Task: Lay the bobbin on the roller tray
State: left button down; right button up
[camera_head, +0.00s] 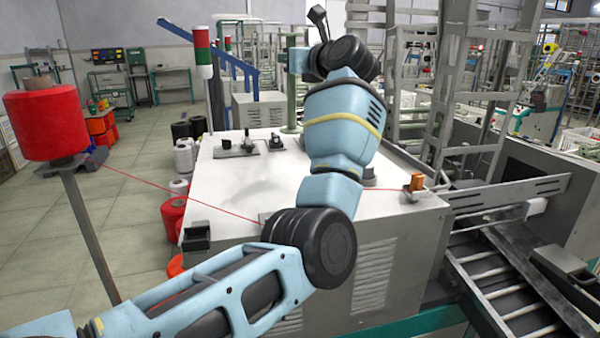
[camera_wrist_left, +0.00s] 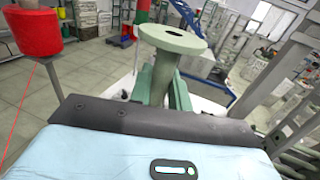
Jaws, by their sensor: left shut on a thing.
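The pale green bobbin (camera_head: 291,100) stands upright in the head view, a long narrow spool with a flange at each end. In the left wrist view, its round flange (camera_wrist_left: 172,39) with a dark centre hole faces the camera. My left gripper (camera_head: 298,62) is shut on the bobbin's shaft; in the left wrist view its green fingers (camera_wrist_left: 163,92) flank the shaft. The roller tray (camera_head: 446,262), with pale rollers between dark rails, is at the lower right. My right gripper is out of view.
The white machine top (camera_head: 240,178) has small fittings (camera_head: 248,144) and an orange block (camera_head: 417,182). A red thread runs across it from a red spool (camera_head: 46,124) on a post. Metal racks (camera_head: 462,100) stand at right. Floor at left is open.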

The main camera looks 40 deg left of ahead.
pick_arm(q)
jog(key=shift+f, duration=0.35)
